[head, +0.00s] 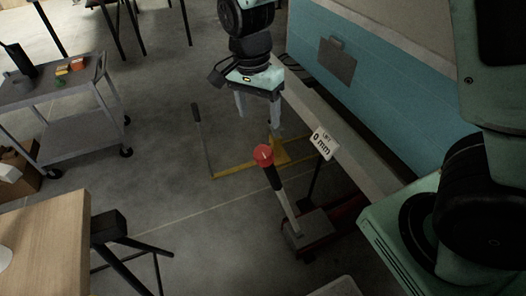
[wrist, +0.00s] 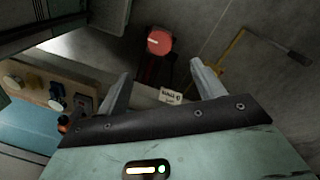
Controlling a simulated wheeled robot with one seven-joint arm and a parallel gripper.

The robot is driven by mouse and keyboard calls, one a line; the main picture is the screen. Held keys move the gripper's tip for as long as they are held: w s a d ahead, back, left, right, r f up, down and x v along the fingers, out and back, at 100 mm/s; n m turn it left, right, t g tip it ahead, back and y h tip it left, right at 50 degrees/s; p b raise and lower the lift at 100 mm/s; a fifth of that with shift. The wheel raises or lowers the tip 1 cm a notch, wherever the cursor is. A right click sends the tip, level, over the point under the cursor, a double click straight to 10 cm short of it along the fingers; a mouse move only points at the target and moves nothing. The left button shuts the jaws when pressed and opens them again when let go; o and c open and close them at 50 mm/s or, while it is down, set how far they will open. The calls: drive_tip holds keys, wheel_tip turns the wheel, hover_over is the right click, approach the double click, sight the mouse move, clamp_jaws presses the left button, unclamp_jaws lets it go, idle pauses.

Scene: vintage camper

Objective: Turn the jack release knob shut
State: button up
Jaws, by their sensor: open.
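The jack release knob (head: 263,155) is red and round with a small white mark, on top of a dark and pale post rising from the jack base (head: 308,232) on the floor. In the wrist view the red knob (wrist: 159,41) shows beyond the fingertips, with a short white line across it. My gripper (head: 260,118) is open and empty, its fingers pointing down. In the head view it appears just above the knob, apart from it. In the wrist view the fingertips (wrist: 160,75) straddle empty space below the knob.
A yellow frame (head: 235,174) lies on the floor behind. The teal camper side (head: 400,90) is at the right. A grey cart (head: 55,90) and wooden table (head: 45,240) stand left. Open floor lies between.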

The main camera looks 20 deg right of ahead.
sight(263, 151)
drive_tip(key=f, duration=0.4)
drive_tip(key=s+f, duration=0.1)
drive_tip(key=f, duration=0.7)
drive_tip(key=shift+s+d+f+b, duration=0.15)
drive_tip(key=shift+d+f+b, duration=0.15)
drive_tip(key=shift+d+f, duration=0.1)
drive_tip(key=shift+c, duration=0.3)
drive_tip(key=c, duration=0.9)
